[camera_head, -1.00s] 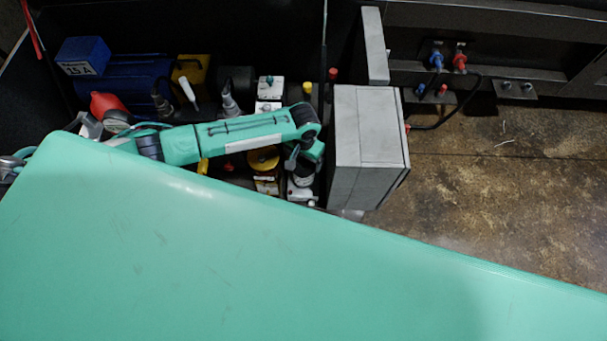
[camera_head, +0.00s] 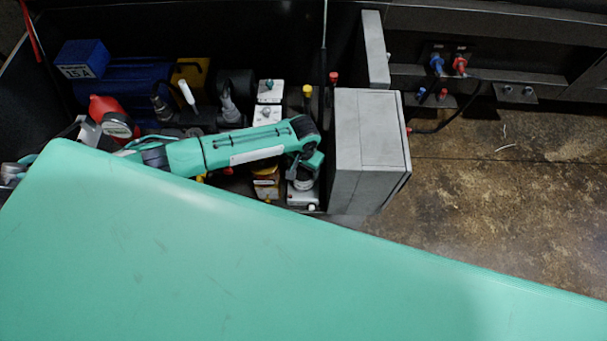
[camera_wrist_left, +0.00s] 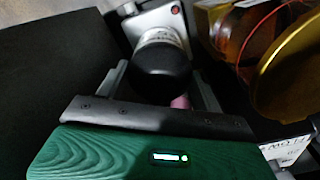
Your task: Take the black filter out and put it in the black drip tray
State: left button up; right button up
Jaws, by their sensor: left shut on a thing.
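The black filter (camera_wrist_left: 160,66) is a dark round cap on a pale body with print on it, seen in the left wrist view. It sits in front of a white block with a red dot. My left gripper (camera_wrist_left: 162,84) has one finger on each side of the filter and is shut on it. In the head view my left gripper (camera_head: 303,170) is at the end of the teal arm, low beside the grey box, and the filter is mostly hidden there. I cannot make out the black drip tray. My right gripper is not in view.
A grey box (camera_head: 368,145) stands close to the right of the left gripper. A gold round part (camera_wrist_left: 292,68) and an amber bowl are close by in the wrist view. A blue motor (camera_head: 125,82) and several valves crowd the bay. A large teal surface covers the foreground.

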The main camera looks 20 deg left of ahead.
pick_arm(q)
jog(key=shift+r+n+p, duration=0.25)
jog(key=shift+n+p, duration=0.35)
jog(key=shift+p, duration=0.25)
jog(key=n+p, duration=0.2)
jog(key=shift+n, duration=0.4)
jog(key=shift+f+n+p, duration=0.1)
jog(key=shift+n+p, duration=0.4)
jog(key=shift+p, duration=0.1)
jog(key=shift+f, duration=0.1)
